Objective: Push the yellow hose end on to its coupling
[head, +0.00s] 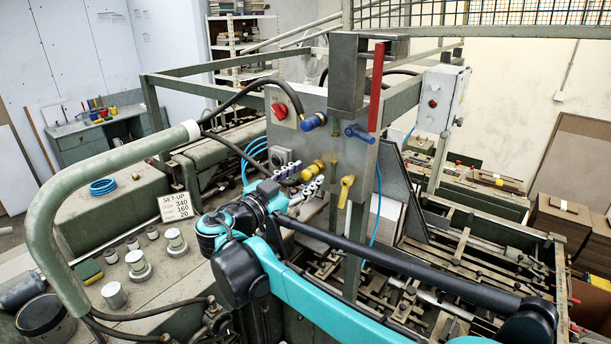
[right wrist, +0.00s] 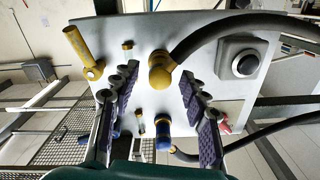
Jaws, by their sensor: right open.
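The yellow hose end (head: 310,171) is at the front of the grey panel (head: 308,103), with a dark hose running from it. In the right wrist view the yellow hose end (right wrist: 160,72) lies between the spread fingers of my right gripper (right wrist: 158,88), with visible gaps on both sides. In the head view my right gripper (head: 300,178) reaches the panel, open, fingers either side of the yellow end. I cannot tell whether the yellow end is seated; its coupling is hidden behind it. My left gripper is not in view.
A blue hose end (head: 313,121) with a dark hose is above the yellow one. A blue lever (head: 357,132) and a yellow lever (head: 346,188) stick out from the panel. A red knob (head: 279,111) is at the upper left. A thick green pipe (head: 52,190) arches at the left.

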